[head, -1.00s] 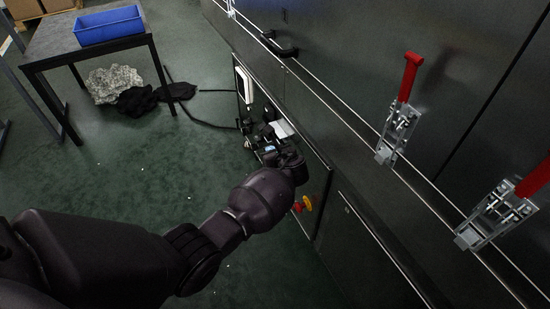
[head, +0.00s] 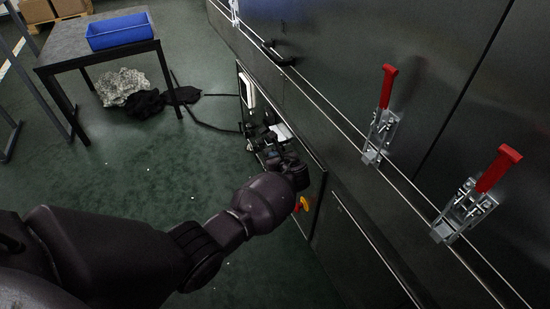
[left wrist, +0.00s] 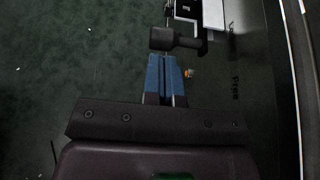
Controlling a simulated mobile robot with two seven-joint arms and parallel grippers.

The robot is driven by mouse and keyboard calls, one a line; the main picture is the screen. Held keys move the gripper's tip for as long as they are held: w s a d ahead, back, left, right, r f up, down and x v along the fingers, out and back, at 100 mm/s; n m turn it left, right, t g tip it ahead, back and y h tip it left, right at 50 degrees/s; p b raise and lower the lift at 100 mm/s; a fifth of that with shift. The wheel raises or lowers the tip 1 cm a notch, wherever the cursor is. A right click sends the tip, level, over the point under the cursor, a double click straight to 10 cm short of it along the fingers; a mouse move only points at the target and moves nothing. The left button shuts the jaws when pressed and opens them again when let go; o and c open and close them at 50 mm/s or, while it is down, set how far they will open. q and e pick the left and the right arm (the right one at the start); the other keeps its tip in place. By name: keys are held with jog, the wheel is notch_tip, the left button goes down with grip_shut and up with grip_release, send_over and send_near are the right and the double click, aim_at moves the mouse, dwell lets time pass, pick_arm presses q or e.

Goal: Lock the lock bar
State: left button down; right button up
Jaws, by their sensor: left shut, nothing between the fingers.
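My left gripper (head: 272,153) is low at the dark machine front, partly hidden behind my wrist in the head view. In the left wrist view its blue fingers (left wrist: 166,62) are shut and empty. Just beyond the fingertips is a black rounded knob or handle (left wrist: 175,40), part of a black fitting on the machine that also shows in the head view (head: 258,133). I cannot tell whether they touch. No part is clearly marked as the lock bar. Two metal toggle clamps with red handles, one nearer the middle (head: 388,86) and one at right (head: 498,168), stand on the machine. My right gripper is not in view.
A yellow and red knob (head: 303,204) sits on the panel close to my left wrist. A black pull handle (head: 277,53) is higher up. A table with a blue bin (head: 119,32) stands at the left, with cloth (head: 122,86) beneath. The green floor between is open.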

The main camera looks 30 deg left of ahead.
pick_arm(q)
jog(key=p+v, duration=0.4)
jog(key=v, duration=0.6)
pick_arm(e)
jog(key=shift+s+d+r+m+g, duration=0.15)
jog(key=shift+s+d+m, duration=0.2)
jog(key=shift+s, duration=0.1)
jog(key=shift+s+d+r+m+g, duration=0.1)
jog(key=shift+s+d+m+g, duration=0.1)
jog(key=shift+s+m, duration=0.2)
pick_arm(q)
jog(key=shift+s+d, duration=0.1)
jog(key=shift+d, duration=0.05)
